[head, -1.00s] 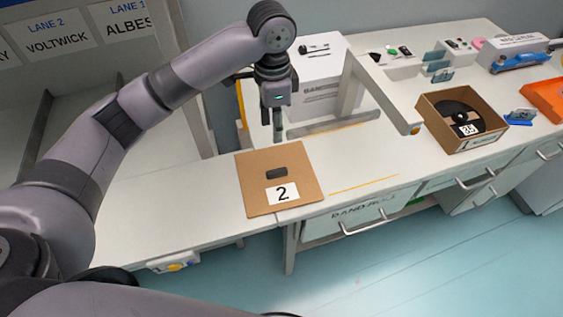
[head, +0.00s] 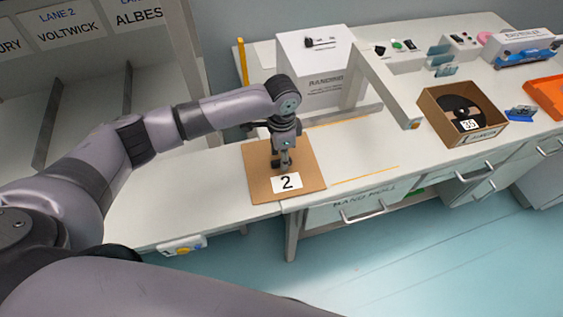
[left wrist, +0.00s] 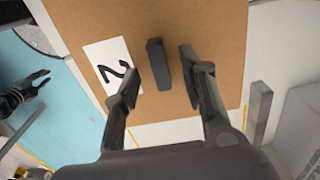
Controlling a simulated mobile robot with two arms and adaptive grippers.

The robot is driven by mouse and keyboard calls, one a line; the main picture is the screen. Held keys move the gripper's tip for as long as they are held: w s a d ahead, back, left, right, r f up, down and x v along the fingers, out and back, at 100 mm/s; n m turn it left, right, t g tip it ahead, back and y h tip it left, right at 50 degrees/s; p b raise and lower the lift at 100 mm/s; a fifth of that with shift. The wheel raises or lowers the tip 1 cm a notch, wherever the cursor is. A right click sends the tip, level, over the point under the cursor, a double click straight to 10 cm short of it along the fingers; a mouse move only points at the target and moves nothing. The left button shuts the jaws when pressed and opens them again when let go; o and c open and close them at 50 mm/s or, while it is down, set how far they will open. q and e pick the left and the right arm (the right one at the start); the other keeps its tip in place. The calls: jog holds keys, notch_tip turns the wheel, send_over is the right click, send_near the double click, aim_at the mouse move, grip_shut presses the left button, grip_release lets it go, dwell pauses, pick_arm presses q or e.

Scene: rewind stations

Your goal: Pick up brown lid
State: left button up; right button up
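The brown lid (head: 257,183) lies flat on the white bench top, with a white label "2" and a dark handle block. In the left wrist view the lid (left wrist: 205,25) fills much of the picture, and its dark handle (left wrist: 158,64) stands between my fingers with a gap on each side. My left gripper (head: 284,166) is over the lid at the handle, pointing down; its two fingers (left wrist: 161,75) are apart and empty. In the head view the gripper mostly hides the handle. My right gripper is not clearly in the head view; a dark gripper shows at the left edge of the left wrist view (left wrist: 22,95), state unclear.
A white box (head: 318,65) stands behind the lid, near a grey-white frame (head: 385,85) over the bench. An open cardboard box (head: 435,113) with a black reel is to the right. An orange tray (head: 548,98) is at far right. Bench right of the lid is clear.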

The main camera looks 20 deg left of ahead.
pick_arm(q)
jog(key=shift+f, duration=0.7)
jog(key=shift+c, duration=0.4)
grip_shut()
